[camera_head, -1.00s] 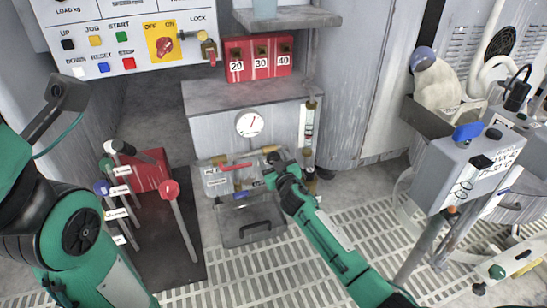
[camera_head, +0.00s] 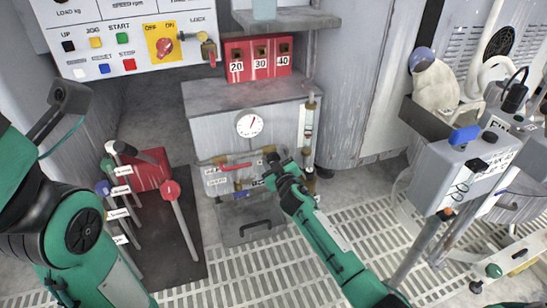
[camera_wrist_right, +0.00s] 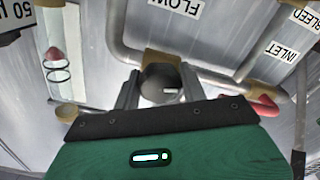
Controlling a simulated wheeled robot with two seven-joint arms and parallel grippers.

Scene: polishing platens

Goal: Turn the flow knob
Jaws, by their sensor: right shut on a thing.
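The flow knob (camera_wrist_right: 160,84) is a dark round knob with a small pale mark. In the right wrist view it sits under the FLOW label (camera_wrist_right: 178,5), on a brass fitting of a grey pipe. My right gripper (camera_wrist_right: 160,90) has one finger on each side of the knob and is shut on it. In the head view my right gripper (camera_head: 270,174) reaches the right end of the valve panel (camera_head: 218,181), below the round gauge (camera_head: 250,124). There the gripper mostly hides the knob. My left arm shows at the left, but its gripper is not in view.
A red-handled valve (camera_head: 236,167) is left of my right gripper, and a glass flow tube (camera_head: 309,124) stands right of it. Several levers, one with a red knob (camera_head: 171,187), rise at left. A grey box (camera_head: 468,165) is at right. Grating (camera_head: 330,220) covers the floor.

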